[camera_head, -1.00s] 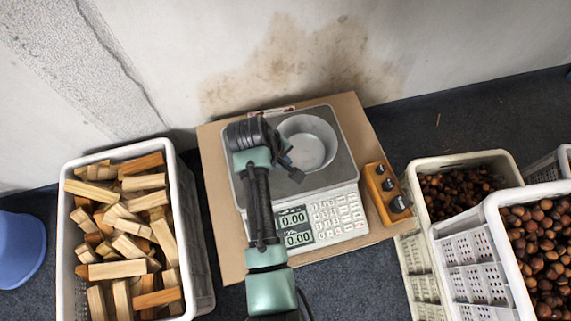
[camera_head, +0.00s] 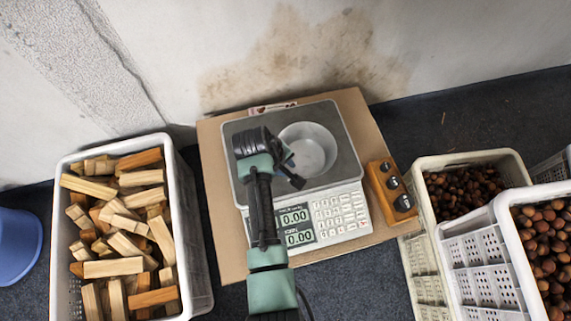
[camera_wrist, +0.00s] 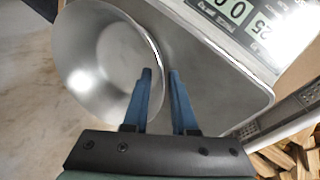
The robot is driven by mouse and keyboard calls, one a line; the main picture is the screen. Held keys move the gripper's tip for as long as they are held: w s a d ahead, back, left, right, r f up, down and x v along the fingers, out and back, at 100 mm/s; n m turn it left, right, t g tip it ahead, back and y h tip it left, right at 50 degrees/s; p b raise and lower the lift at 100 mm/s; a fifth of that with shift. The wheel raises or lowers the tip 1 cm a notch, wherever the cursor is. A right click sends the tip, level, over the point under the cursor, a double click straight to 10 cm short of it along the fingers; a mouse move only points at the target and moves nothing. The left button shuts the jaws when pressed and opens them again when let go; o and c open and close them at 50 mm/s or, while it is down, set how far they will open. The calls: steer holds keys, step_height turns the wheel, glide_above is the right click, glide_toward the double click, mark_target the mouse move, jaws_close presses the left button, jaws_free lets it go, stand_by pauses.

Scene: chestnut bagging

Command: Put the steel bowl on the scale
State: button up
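The steel bowl (camera_head: 312,148) is over the right half of the metal plate of the scale (camera_head: 238,132) and appears to rest on it upright. In the wrist view the bowl (camera_wrist: 92,65) fills the upper left, above the plate (camera_wrist: 215,75). My gripper (camera_head: 294,172) is at the bowl's near-left rim. In the wrist view my gripper (camera_wrist: 160,72) has its two blue fingers apart with a gap, one over the bowl's inside and one just outside the rim. I cannot tell whether either finger touches it. The arm hides part of the plate.
The scale stands on cardboard (camera_head: 228,240). An orange block with black knobs (camera_head: 388,190) lies right of it. A crate of wood pieces (camera_head: 190,215) stands left, chestnut crates (camera_head: 475,240) right, and a blue tub (camera_head: 20,245) far left. A stained wall is behind.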

steer(key=shift+o, duration=0.3)
steer(key=shift+r, duration=0.1)
steer(key=shift+r, duration=0.25)
steer(key=p+v, duration=0.5)
steer(key=v, duration=0.6)
steer(key=shift+r, duration=0.3)
steer(key=shift+s+a, duration=0.1)
steer(key=shift+s, duration=0.05)
